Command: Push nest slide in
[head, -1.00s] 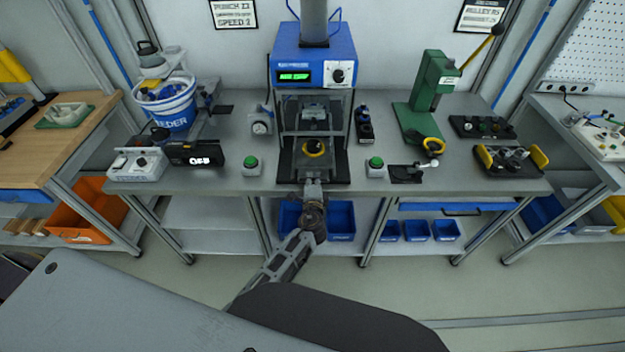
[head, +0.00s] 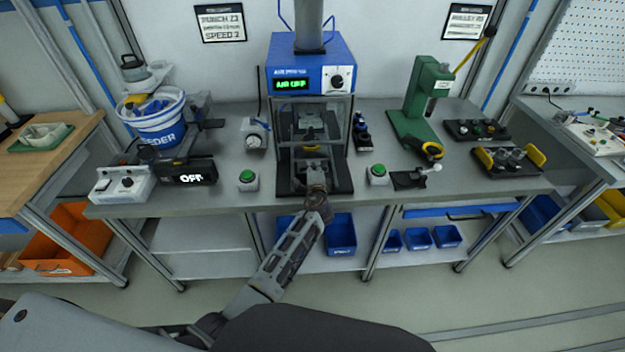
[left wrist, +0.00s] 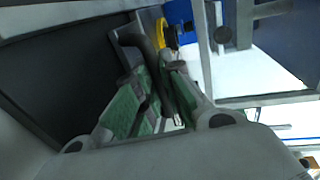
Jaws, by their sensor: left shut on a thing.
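The press (head: 311,80) with a blue head stands at the middle of the bench. Its nest slide (head: 310,146) lies low between the frame posts, with a yellow-ringed part on it, partly hidden by my gripper. My left gripper (head: 312,166) is at the front of the press, shut on the slide's front handle. In the left wrist view the green-padded fingers (left wrist: 160,85) close around a dark grey bar, and the yellow ring (left wrist: 166,34) shows just beyond. The exact grip is partly hidden. My right gripper is not in view.
Green-button boxes stand left (head: 248,180) and right (head: 377,175) of the press. A blue-and-white feeder bucket (head: 158,125) is at the left, and a green lever press (head: 420,105) at the right. Blue bins (head: 341,232) sit under the bench (head: 225,202).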

